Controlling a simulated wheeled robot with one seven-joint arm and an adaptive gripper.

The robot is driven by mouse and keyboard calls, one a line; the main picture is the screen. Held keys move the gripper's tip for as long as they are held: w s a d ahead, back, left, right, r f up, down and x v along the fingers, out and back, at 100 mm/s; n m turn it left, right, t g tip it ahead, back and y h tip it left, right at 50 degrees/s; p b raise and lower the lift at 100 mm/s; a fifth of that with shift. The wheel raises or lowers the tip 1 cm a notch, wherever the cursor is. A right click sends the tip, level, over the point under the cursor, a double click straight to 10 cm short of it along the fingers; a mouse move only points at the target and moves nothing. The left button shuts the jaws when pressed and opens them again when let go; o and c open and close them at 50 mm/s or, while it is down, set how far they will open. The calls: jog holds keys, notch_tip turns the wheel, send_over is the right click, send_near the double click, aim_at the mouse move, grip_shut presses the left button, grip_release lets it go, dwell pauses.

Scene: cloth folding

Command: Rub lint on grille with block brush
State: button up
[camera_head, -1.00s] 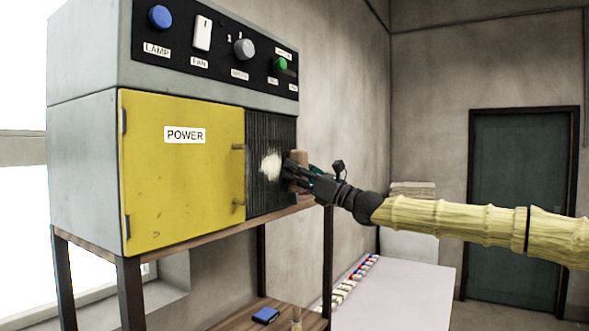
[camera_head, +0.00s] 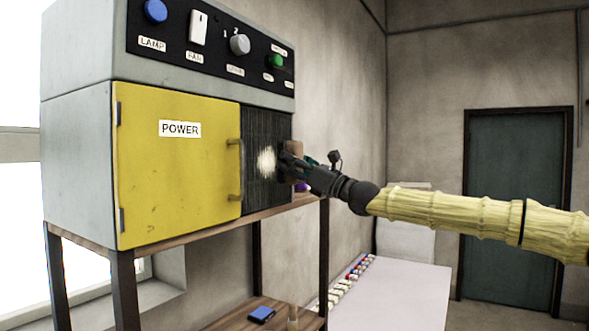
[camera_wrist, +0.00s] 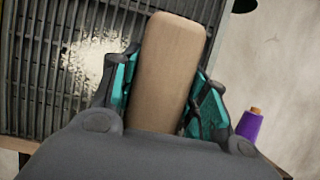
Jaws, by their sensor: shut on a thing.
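My gripper (camera_head: 291,166) is shut on the block brush (camera_wrist: 168,70), a tan wooden block with rounded ends. In the wrist view the block stands between the teal finger pads, its bristles hidden. The brush is at the right part of the dark ribbed grille (camera_head: 254,133), close against it; I cannot tell whether it touches. The pale lint (camera_head: 266,162) is a fuzzy patch on the grille just left of the gripper. In the wrist view the lint (camera_wrist: 90,58) is left of the block, apart from it.
A yellow door (camera_head: 175,190) marked POWER with a handle is left of the grille. Above is a black panel (camera_head: 215,47) with knobs and a switch. A purple spool (camera_wrist: 249,124) stands right of the gripper. A blue item (camera_head: 262,314) lies on the lower shelf.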

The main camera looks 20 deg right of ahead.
aim_at(261, 158)
jog(key=shift+s+a+f+b, duration=0.2)
jog(key=shift+s+a+b, duration=0.55)
jog(key=shift+b, duration=1.2)
jog(key=shift+a+r+b, duration=0.1)
jog(key=shift+a+b, duration=0.15)
jog(key=shift+b, duration=0.05)
jog(key=shift+s+a+b, duration=0.1)
jog(key=shift+a+b, duration=0.05)
jog(key=shift+b, duration=0.3)
jog(key=s+a+b, duration=0.1)
jog(key=a+b, duration=0.1)
jog(key=b, duration=0.3)
jog(key=shift+s+a+b, duration=0.1)
jog(key=shift+s+b, duration=0.25)
jog(key=shift+s, duration=0.05)
jog(key=shift+s+a+b, duration=0.15)
jog(key=shift+a+b, duration=0.05)
jog(key=shift+b, duration=0.1)
jog(key=shift+s+a+b, duration=0.1)
jog(key=shift+b, duration=0.35)
jog(key=s+a+b, duration=0.1)
jog(key=a+b, duration=0.1)
jog(key=b, duration=0.3)
jog(key=shift+s+b, duration=0.3)
jog(key=shift+s, duration=0.05)
jog(key=shift+a, duration=0.15)
